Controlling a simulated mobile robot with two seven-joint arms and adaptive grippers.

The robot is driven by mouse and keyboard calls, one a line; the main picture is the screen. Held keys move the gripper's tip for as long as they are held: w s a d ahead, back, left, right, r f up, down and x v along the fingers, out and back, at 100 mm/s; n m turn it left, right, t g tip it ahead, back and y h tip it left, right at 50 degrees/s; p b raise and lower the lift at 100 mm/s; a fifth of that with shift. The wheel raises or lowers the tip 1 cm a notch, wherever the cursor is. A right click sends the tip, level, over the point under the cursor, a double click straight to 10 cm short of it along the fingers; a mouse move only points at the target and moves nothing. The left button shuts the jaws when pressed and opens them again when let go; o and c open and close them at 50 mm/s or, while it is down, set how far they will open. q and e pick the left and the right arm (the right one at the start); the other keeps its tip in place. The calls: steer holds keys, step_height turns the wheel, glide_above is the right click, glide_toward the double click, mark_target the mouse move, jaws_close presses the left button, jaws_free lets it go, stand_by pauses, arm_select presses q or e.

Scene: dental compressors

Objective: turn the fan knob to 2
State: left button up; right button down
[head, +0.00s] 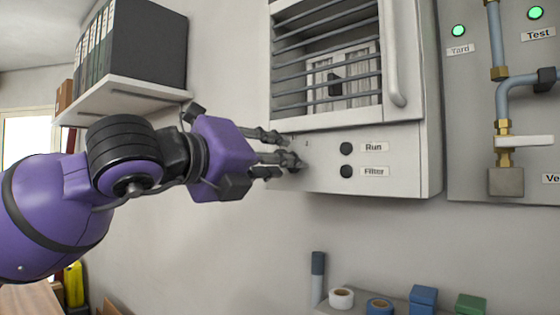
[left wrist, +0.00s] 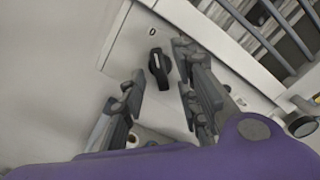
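The fan unit (head: 330,190) is a white wall box with a barred window and a lower front panel. In the left wrist view its black knob (left wrist: 159,66) shows on the panel, with a light pointer mark and a "0" label (left wrist: 152,31) beside it. My left gripper (head: 287,149) reaches the left end of the panel in the head view and hides most of the knob there. In the left wrist view the left gripper (left wrist: 160,72) is open, with one finger on each side of the knob and visible gaps. Contact is not evident. My right gripper is not in view.
Black Run (head: 346,149) and Filter (head: 346,171) buttons sit right of the knob area. A vertical handle (head: 393,60) sticks out at the unit's right. A shelf with binders (head: 135,45) hangs above my left arm. A grey pipe panel (head: 470,130) stands right.

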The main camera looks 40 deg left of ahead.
arm_select(q)
steer(key=shift+w+d, duration=0.1)
steer(key=shift+w, duration=0.35)
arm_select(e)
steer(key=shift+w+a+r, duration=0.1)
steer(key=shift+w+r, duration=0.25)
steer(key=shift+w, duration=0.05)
arm_select(q)
steer(key=shift+w, duration=0.1)
steer(key=shift+c, duration=0.2)
jaws_close()
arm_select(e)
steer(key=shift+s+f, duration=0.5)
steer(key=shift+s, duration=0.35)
